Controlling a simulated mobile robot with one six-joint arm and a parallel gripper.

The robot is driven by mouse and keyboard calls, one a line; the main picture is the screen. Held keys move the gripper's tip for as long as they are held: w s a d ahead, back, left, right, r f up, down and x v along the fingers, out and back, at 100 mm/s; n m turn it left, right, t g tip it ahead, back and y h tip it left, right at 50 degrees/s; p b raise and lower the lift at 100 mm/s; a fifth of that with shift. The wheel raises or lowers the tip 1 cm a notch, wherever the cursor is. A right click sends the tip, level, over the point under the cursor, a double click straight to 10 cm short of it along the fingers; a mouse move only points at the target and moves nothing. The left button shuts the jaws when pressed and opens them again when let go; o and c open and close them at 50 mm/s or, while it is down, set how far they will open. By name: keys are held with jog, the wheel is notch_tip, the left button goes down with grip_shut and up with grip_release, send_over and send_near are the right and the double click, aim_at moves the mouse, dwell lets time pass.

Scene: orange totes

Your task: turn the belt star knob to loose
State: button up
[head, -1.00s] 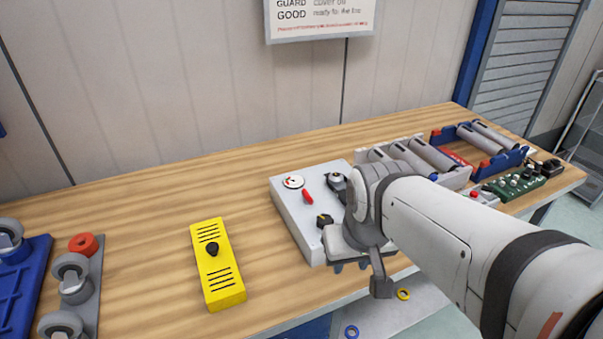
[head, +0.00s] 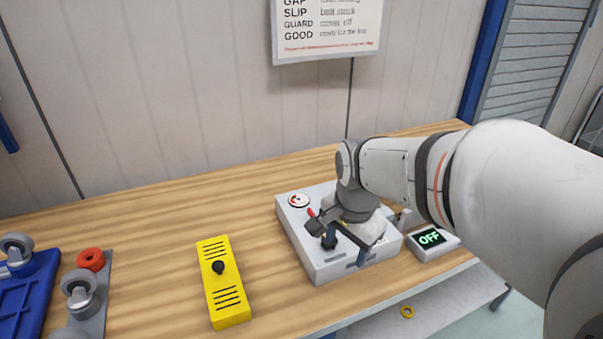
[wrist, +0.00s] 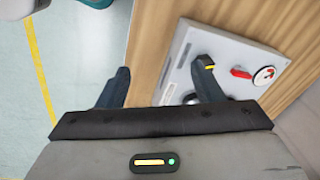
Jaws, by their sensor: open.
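The light grey control panel (head: 297,240) lies on the wooden bench in the head view. It also shows in the wrist view (wrist: 232,52). My gripper (head: 340,243) is open and low over the panel's right front part. In the wrist view its dark fingers (wrist: 160,88) stand apart, with the right one over the panel. A dark knob-like shape (head: 329,239) shows beside the fingers in the head view. A yellow mark shows at the right finger in the wrist view. I cannot tell which shape is the star knob; my gripper hides much of that area.
The panel has a round gauge (head: 298,200) and a red lever (wrist: 241,73). A yellow box (head: 222,283) with a black knob stands to the left. An OFF display (head: 430,238) stands right of the panel. The bench between panel and yellow box is clear.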

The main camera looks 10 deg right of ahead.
jog(key=w+m+p, duration=0.2)
jog(key=w+m, duration=0.4)
jog(key=m, duration=0.1)
jog(key=m+g+p, duration=0.1)
jog(key=m+g, duration=0.1)
jog(key=m, duration=0.7)
send_over(331, 246)
jog(key=w, duration=0.1)
jog(key=shift+f, duration=0.95)
jog(key=shift+w+f+m, duration=0.35)
jog(key=shift+w+m, duration=0.2)
jog(key=shift+m, duration=0.15)
jog(key=shift+f, duration=0.5)
notch_tip(331, 246, down, 7)
jog(key=shift+r+p, duration=0.1)
jog(key=shift+p, duration=0.5)
jog(key=shift+c, duration=0.4)
jog(key=c, duration=0.9)
